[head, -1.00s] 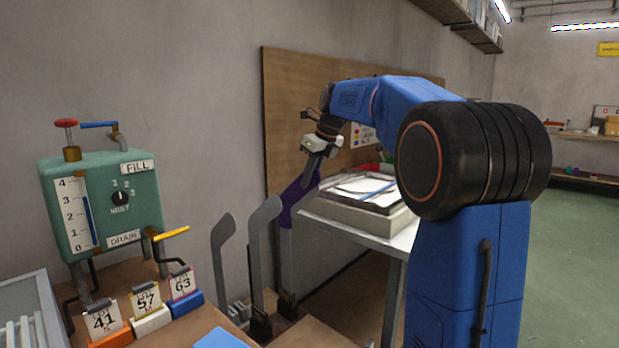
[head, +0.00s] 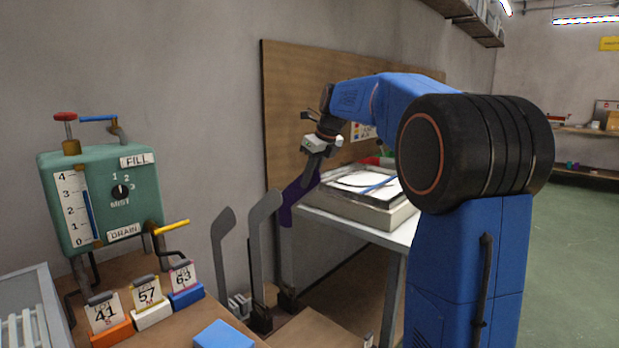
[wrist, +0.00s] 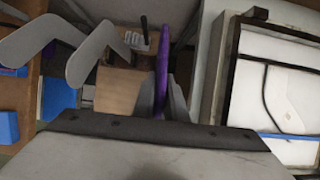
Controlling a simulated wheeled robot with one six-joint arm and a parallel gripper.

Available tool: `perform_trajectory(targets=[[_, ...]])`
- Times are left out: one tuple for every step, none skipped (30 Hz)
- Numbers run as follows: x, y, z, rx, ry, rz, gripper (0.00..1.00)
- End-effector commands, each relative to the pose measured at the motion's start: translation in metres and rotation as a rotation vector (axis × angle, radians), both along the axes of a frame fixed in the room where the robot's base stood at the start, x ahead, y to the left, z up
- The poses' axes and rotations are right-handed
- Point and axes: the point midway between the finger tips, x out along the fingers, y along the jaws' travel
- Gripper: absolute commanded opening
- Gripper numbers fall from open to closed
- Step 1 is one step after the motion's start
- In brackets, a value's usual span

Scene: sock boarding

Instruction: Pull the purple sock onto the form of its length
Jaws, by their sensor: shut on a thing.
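The purple sock (head: 298,197) hangs slanting below my gripper (head: 311,168), which is shut on it. In the wrist view the sock shows edge-on as a purple strip (wrist: 162,65) running down between the two fingers (wrist: 160,104). Two bare grey forms stand left of the sock: a left form (head: 223,235) and a nearer-to-the-sock form (head: 262,240). In the wrist view their bent tops are the left form (wrist: 25,40) and the other form (wrist: 92,55). Whether a form is inside the sock I cannot tell.
A light table (head: 390,235) carrying a tray stands right of the sock. A green tank (head: 105,200) and tagged blocks, orange (head: 112,332), white (head: 153,315) and blue (head: 187,295), are at left. A brown board (head: 285,110) stands behind my arm.

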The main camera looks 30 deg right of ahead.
Motion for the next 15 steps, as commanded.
perform_trajectory(targets=[[-0.0001, 0.0001, -0.001, 0.0, 0.0, 0.0, 0.0], [-0.0001, 0.0001, -0.0016, 0.0, 0.0, 0.0, 0.0], [-0.0002, 0.0, -0.0024, 0.0, 0.0, 0.0, 0.0], [-0.0002, 0.0, -0.003, 0.0, 0.0, 0.0, 0.0], [-0.0002, 0.0, -0.0037, 0.0, 0.001, 0.0, 0.0], [-0.0002, 0.0001, -0.0046, 0.0, 0.001, 0.0, 0.0], [-0.0002, 0.0001, -0.0052, 0.0, 0.001, 0.0, 0.0], [-0.0003, 0.0001, -0.0058, 0.0, 0.001, 0.0, 0.0], [-0.0002, 0.0001, -0.0067, 0.0, 0.001, 0.0, 0.0], [-0.0003, 0.0001, -0.0073, 0.0, 0.001, 0.0, 0.0], [-0.0003, 0.0001, -0.008, 0.0, 0.001, 0.0, 0.0], [-0.0003, 0.0001, -0.0088, 0.0, 0.001, 0.0, 0.0], [-0.0002, 0.0001, -0.0094, 0.0, 0.001, 0.0, 0.0], [-0.0002, 0.0, -0.0099, 0.0, 0.001, 0.0, 0.0], [-0.0002, 0.0, -0.0107, 0.0, 0.0, 0.0, 0.0]])
